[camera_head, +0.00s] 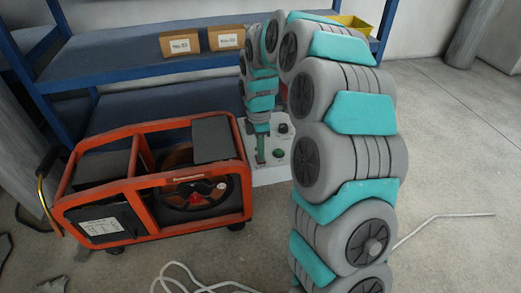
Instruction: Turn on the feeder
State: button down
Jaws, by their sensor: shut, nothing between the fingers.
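The feeder appears to be the orange-framed wheeled machine (150,187) on the floor at left centre. A dark reel with a red centre (196,200) shows inside its frame. Right beside it stands a low white box (272,175). On the box's top are a green button (278,153) and a dark round knob (282,128). My gripper (260,160) is shut and empty, pointing down over the left part of the box top, just left of the green button. I cannot tell whether it touches the box. My arm hides the box's right side.
A blue shelf (120,65) stands behind, with two cardboard boxes (180,43) and a yellow bin (352,24) on it. A pale cable (195,280) lies on the floor in front. The floor at right is mostly clear except for a thin pale rod or cable (440,218).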

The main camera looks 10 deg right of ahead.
jog(key=shift+s+f+t, duration=0.25)
jog(key=shift+f+t, duration=0.05)
jog(key=shift+f, duration=0.05)
jog(key=shift+w, duration=0.15)
jog(key=shift+w+r+p, duration=0.25)
jog(key=shift+w+p, duration=0.15)
jog(key=shift+w, duration=0.4)
notch_tip(320, 180, up, 14)
jog(key=w+p, duration=0.1)
jog(key=p, duration=0.1)
jog(key=shift+w, duration=0.3)
